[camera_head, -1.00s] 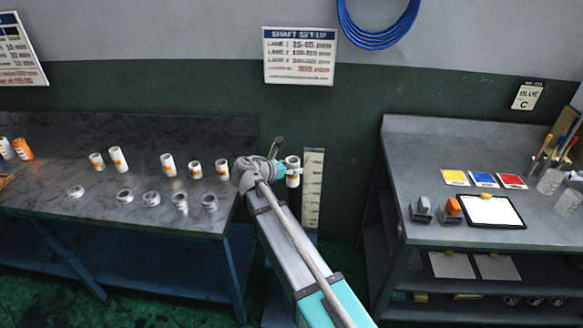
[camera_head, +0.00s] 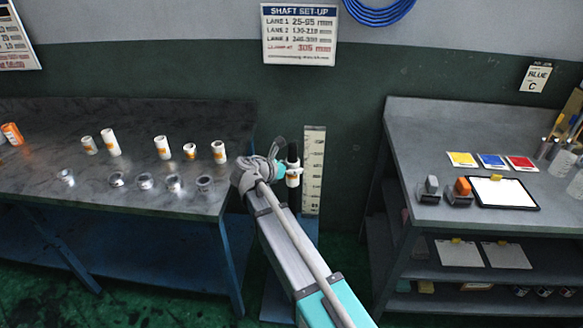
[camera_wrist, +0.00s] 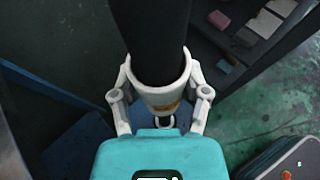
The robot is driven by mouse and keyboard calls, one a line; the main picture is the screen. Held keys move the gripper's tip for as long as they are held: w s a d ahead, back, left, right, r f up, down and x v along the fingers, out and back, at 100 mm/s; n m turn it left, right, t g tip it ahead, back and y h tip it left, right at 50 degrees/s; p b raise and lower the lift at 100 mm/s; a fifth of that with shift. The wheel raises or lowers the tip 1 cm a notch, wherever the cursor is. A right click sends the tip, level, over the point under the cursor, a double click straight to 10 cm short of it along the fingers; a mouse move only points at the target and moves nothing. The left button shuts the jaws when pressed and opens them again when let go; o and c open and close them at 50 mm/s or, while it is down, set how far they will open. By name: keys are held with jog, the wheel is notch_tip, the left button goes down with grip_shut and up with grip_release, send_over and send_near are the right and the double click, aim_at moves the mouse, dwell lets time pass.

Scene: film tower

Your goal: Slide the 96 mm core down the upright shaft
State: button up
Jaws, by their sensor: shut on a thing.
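The white core (camera_head: 293,181) with an orange mark is in my gripper, in front of the gap between the two benches. In the wrist view the core (camera_wrist: 158,91) is a white ring around the black shaft (camera_wrist: 152,35). My gripper (camera_wrist: 160,100) is shut on the core, one finger on each side of it. In the head view the black shaft (camera_head: 292,152) stands upright and shows above the core. Its lower part is hidden by the core and my arm.
A pale marked scale (camera_head: 314,170) stands just right of the shaft. The left bench (camera_head: 60,130) holds several white cores (camera_head: 162,147) and grey rings (camera_head: 205,184). The right bench (camera_head: 430,140) holds stamps (camera_head: 461,190), colour cards and a clipboard (camera_head: 495,191).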

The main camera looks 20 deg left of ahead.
aim_at(292, 143)
jog(key=shift+f+b, duration=10.3)
jog(key=shift+f, duration=0.3)
jog(key=o, duration=1.2)
jog(key=shift+o, duration=0.2)
jog(key=shift+r, duration=0.15)
notch_tip(292, 143, up, 30)
jog(key=p, duration=3)
jog(key=shift+r+p, duration=0.15)
jog(key=shift+p, duration=0.15)
